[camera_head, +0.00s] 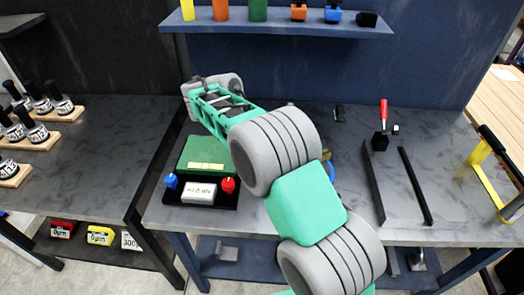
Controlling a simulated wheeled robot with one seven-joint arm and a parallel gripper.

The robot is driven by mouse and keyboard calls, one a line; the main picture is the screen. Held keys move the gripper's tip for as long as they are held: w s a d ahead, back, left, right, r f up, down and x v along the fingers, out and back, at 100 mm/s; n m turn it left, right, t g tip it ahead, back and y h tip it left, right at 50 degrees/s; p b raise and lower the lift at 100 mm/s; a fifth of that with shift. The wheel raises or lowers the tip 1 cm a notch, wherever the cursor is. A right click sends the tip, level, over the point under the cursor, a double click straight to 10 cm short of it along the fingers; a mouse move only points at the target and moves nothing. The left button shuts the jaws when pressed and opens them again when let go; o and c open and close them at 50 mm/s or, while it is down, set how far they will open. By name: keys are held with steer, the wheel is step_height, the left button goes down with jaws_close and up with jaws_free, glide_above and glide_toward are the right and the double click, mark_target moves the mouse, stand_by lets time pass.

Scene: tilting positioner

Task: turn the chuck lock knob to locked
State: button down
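A black control panel (190,206) lies near the front left of the middle bench. It carries a blue knob (171,181) on the left and a red knob (229,185) on the right, with a white display block (199,193) between them. I cannot tell which knob is the chuck lock, nor read its setting. A green block (196,148) with a pale yellow label stands just behind the panel. My arm crosses the bench, and its far end, with my gripper (215,90), is behind and above the green block, apart from both knobs. Its fingers cannot be made out clearly.
A blue curved part (331,171) shows partly behind my arm. Two dark rails (415,186), a red-handled tool (383,115) and a yellow-framed item (483,170) stand to the right. A blue shelf (280,27) hangs at the back. Labelled bottles (60,104) stand on the left bench.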

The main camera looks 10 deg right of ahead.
stand_by(0.4)
steer(key=c, duration=1.4)
jaws_free()
steer(key=p+v, duration=0.5)
steer(key=v, duration=0.3)
steer(key=shift+p, duration=0.4)
steer(key=shift+d+f, duration=0.1)
